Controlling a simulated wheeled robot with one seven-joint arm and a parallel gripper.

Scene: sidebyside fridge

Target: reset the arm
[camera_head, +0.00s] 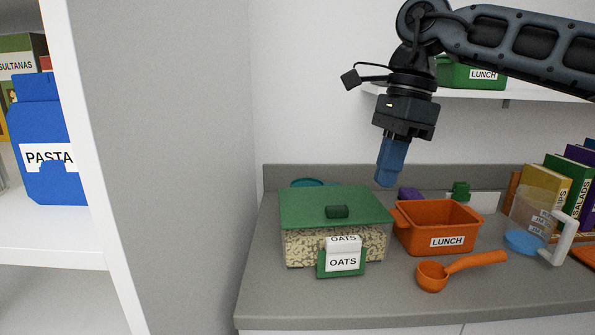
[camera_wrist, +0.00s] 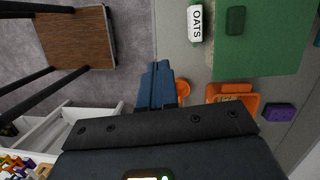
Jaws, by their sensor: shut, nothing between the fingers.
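My gripper (camera_head: 386,176) hangs from my arm above the counter, fingers pointing down and closed together with nothing between them. In the wrist view, the blue fingers of my gripper (camera_wrist: 160,72) are side by side. The green lid of the oats container also shows in the wrist view (camera_wrist: 270,35), as does the orange box (camera_wrist: 247,98).
A wall shelf (camera_head: 468,93) holds a green LUNCH box (camera_head: 460,74) beside my arm. At left, a white shelf unit (camera_head: 45,239) holds a blue PASTA container (camera_head: 44,116).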

